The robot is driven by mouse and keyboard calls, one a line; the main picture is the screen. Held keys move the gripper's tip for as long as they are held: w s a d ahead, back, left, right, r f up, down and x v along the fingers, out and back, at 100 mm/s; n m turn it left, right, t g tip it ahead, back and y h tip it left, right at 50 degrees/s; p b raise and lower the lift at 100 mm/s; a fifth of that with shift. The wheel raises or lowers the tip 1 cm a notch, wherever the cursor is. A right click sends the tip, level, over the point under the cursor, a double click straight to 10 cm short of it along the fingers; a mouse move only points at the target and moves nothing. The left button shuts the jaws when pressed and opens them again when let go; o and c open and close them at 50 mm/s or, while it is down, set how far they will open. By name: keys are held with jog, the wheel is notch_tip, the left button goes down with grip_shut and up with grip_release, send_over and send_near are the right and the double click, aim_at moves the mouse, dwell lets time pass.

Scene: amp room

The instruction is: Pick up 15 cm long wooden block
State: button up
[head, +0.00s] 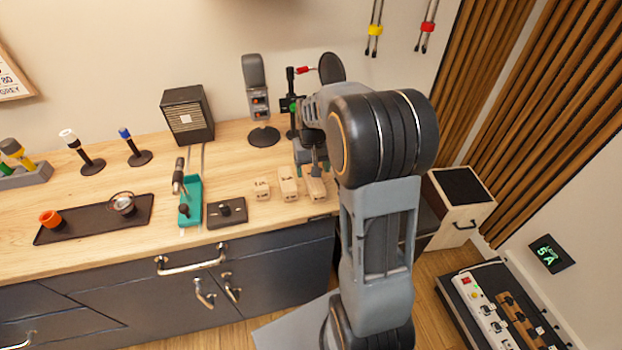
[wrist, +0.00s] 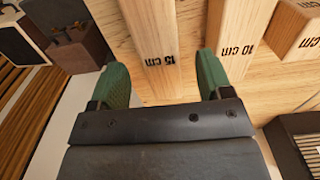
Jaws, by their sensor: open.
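The 15 cm wooden block (wrist: 152,35) is pale wood with "15 cm" printed on its end. In the wrist view it lies between the two green fingers of my gripper (wrist: 162,62), which is open, with a gap visible on each side. In the head view the block (head: 316,189) is the rightmost of three on the bench, partly hidden by my arm. My gripper (head: 309,162) is just above or around it there. I cannot tell how far down the fingers reach.
The 10 cm block (wrist: 244,30) is close beside my right finger in the wrist view. A shorter block (head: 261,188) stands farther left. A dark base with a knob (head: 227,211), a microphone-like stand (head: 262,135) and a black speaker (head: 187,115) are nearby on the wooden bench.

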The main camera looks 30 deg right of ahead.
jog(key=shift+f, duration=2.25)
jog(key=shift+c, duration=0.3)
jog(key=c, duration=1)
jog(key=shift+r, duration=0.1)
